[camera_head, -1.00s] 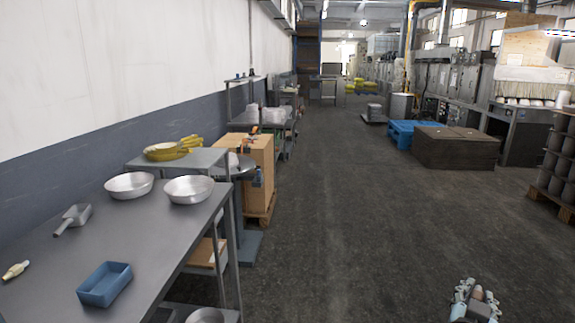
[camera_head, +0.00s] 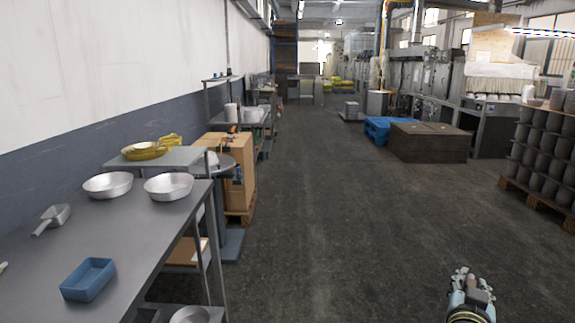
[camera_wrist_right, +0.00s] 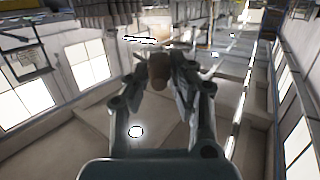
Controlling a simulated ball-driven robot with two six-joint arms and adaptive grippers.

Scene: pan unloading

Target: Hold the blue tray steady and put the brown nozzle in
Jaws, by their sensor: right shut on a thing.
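The blue tray (camera_head: 88,279) stands on the grey metal table at the lower left in the head view, and it looks empty. My right gripper (camera_head: 472,280) is at the lower right, over the open floor and well away from the table. In the right wrist view the right gripper (camera_wrist_right: 160,75) is shut on a small brown piece (camera_wrist_right: 158,72), seemingly the brown nozzle, held between its fingertips. The piece is blurred and its tip cannot be made out. My left gripper is not in view.
On the table (camera_head: 130,240) are two metal pans (camera_head: 108,185) (camera_head: 168,186) and a scoop (camera_head: 53,217). A pale small piece (camera_head: 3,266) shows at the left picture edge. Open floor (camera_head: 340,240) lies right of the table. A loaded pallet (camera_head: 545,200) stands at right.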

